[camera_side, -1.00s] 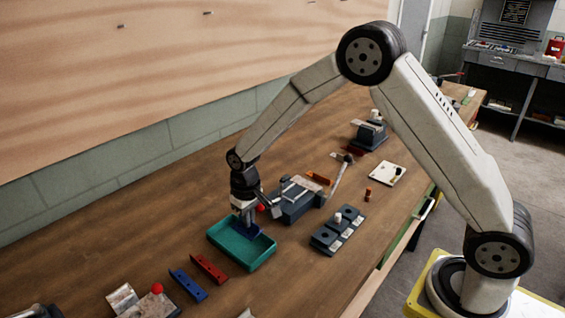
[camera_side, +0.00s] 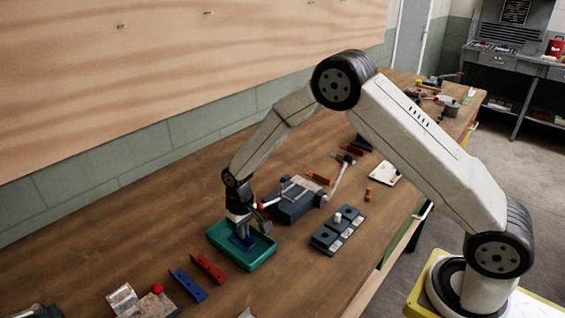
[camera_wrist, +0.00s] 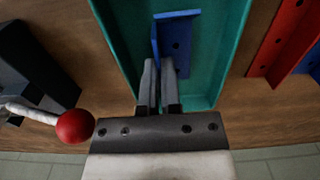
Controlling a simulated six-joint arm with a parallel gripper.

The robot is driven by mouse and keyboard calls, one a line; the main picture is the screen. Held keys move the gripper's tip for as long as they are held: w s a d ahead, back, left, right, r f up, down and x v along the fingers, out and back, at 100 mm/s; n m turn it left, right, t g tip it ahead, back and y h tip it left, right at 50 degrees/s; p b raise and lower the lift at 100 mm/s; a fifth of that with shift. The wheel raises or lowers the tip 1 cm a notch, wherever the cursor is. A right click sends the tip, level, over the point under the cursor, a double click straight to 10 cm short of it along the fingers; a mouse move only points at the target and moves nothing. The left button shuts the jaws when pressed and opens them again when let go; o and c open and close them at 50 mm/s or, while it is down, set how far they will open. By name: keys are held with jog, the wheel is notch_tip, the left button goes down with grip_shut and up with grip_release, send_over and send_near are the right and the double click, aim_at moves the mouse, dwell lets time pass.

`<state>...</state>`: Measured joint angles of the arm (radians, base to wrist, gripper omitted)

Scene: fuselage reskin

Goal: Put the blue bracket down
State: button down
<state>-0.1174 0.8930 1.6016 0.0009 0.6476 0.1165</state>
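The blue bracket (camera_wrist: 178,38) is inside the teal tray (camera_wrist: 122,40), seen from above in the wrist view. It also shows low in the tray in the side view (camera_side: 240,241), partly hidden by my gripper. My gripper (camera_wrist: 160,66) points down into the tray, its two fingers close together on either side of the bracket's upright flange. They look shut on it; any thin gap is too small to see. The bracket appears at or very near the tray floor (camera_wrist: 195,80); exact contact cannot be told.
A red bracket (camera_side: 208,268) and another blue bracket (camera_side: 188,285) lie beside the tray. A dark vise-like fixture (camera_side: 293,203) with a red-knobbed lever (camera_wrist: 74,126) stands close by. A dark block with holes (camera_side: 338,232) lies to the right.

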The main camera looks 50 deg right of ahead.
jog(key=shift+f, duration=0.2)
jog(key=c, duration=0.8)
grip_release()
notch_tip(320, 180, up, 12)
jog(key=shift+r, duration=0.1)
dwell(0.7)
jog(key=s+d+t, duration=0.1)
jog(key=s+d, duration=0.1)
jog(key=s, duration=0.5)
jog(key=s+d, duration=0.2)
jog(key=s, duration=0.5)
jog(key=s+d+r+t, duration=0.1)
jog(key=s, duration=0.6)
jog(key=shift+d+r+t, duration=0.1)
jog(key=shift+d+t, duration=0.2)
jog(key=shift+d, duration=0.1)
